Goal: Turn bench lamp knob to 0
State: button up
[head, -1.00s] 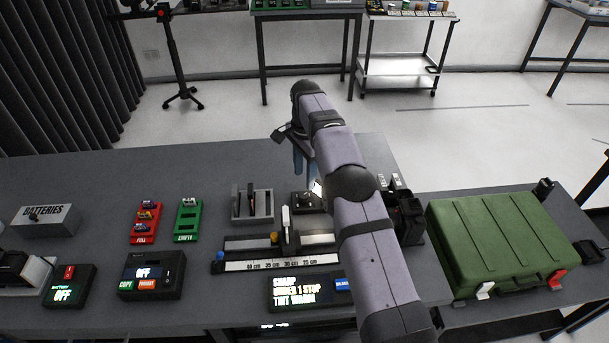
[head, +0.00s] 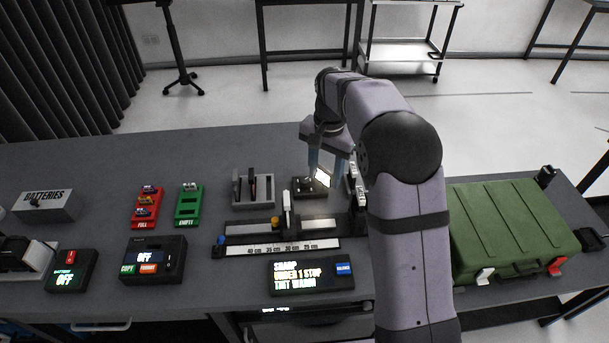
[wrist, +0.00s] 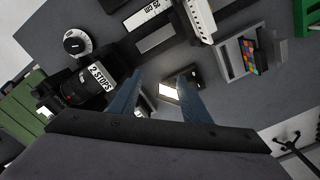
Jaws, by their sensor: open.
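The bench lamp appears to be the small black unit with a bright white panel (head: 322,178) near the bench's back edge. In the wrist view its lit panel (wrist: 168,92) shows between my fingers. My gripper (head: 327,168) is open, with blue fingers pointing down at the lamp; I cannot tell whether they touch it. In the wrist view my gripper (wrist: 159,82) is empty. A round white-and-black dial (wrist: 75,42) lies apart from the fingers, at upper left; I cannot tell whether it is the lamp's knob. No number setting is readable.
A black lens unit labelled "2 STOPS" (wrist: 85,87) stands close beside my fingers. A grey slotted holder (head: 253,188), a ruler rail (head: 283,249) and a display (head: 311,277) are near. A green case (head: 510,228) is at right. The bench's back left is clear.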

jog(key=s+d+f+n, duration=0.2)
jog(key=s+n, duration=0.2)
jog(key=s, duration=1)
jog(key=s+d+f+n, duration=0.2)
jog(key=s+n, duration=0.2)
jog(key=s, duration=1)
jog(key=w+a+r+m, duration=0.1)
jog(key=w+m, duration=0.2)
jog(key=w, duration=0.5)
jog(key=w+a+r+m+p, duration=0.1)
jog(key=w+r+m, duration=0.15)
jog(key=w, duration=0.55)
jog(key=w+a+r+m, duration=0.1)
jog(key=w+m, duration=0.3)
jog(key=w, duration=0.4)
jog(key=m, duration=1.1)
send_over(305, 179)
jog(key=shift+a+f+p, duration=0.1)
jog(key=shift+f+p, duration=0.25)
jog(key=shift+f, duration=1.8)
jog(key=shift+f, duration=0.1)
jog(key=shift+f+p, duration=0.95)
jog(key=shift+f, duration=2.6)
jog(key=c, duration=1)
